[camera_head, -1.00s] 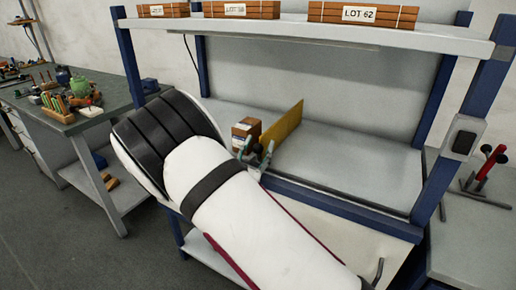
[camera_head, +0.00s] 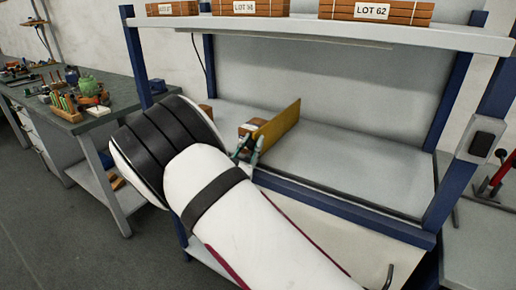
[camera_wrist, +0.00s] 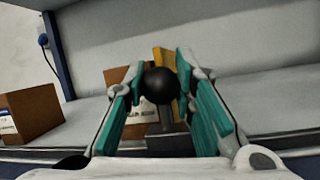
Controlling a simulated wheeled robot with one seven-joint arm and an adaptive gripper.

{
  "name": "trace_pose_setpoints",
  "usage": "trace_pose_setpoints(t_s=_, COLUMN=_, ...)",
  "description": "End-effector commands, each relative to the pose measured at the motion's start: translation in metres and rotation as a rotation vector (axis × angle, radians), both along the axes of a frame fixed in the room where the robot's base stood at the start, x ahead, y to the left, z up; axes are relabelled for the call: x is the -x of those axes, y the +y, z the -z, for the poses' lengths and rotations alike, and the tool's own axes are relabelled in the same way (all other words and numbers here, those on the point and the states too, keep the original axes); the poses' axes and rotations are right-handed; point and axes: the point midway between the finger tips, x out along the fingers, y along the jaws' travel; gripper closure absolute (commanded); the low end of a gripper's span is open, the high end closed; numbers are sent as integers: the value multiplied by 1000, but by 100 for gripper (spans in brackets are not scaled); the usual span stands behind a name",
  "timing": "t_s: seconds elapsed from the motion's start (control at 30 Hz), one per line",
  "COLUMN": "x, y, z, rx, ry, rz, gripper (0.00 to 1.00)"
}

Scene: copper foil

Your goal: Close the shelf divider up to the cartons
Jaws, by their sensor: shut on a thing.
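The yellow divider (camera_head: 279,122) stands upright on the bench surface, and its edge shows in the wrist view (camera_wrist: 164,56). Another carton (camera_wrist: 30,112) stands further left, mostly hidden behind my arm in the head view (camera_head: 208,111). My gripper (camera_wrist: 160,92) has its teal fingers shut on a black ball knob (camera_wrist: 161,85) in front of the divider.
The bench surface (camera_head: 350,160) right of the divider is clear. An upper shelf (camera_head: 330,33) with lot-marked stacks spans overhead on blue posts (camera_head: 456,95). A side bench (camera_head: 105,118) with tools is at the left, and red clamps (camera_head: 495,180) are at the right.

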Motion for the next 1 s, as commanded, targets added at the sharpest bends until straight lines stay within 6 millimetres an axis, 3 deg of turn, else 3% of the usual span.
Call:
trace_pose_setpoints(t_s=0.13, x=0, y=-1, z=1, rx=0, ry=4, rz=1, gripper=100)
trace_pose_setpoints(t_s=0.17, x=0, y=-1, z=1, rx=0, ry=4, rz=1, gripper=73)
trace_pose_setpoints(t_s=0.23, x=0, y=-1, z=1, rx=0, ry=4, rz=1, gripper=58)
trace_pose_setpoints(t_s=0.27, x=0, y=-1, z=1, rx=0, ry=4, rz=1, gripper=54)
trace_pose_setpoints(t_s=0.67, x=5, y=2, z=3, rx=1, ry=4, rz=-1, gripper=54)
trace_pose_setpoints(t_s=1.0, x=55, y=31, z=27, rx=1, ry=5, rz=-4, gripper=54)
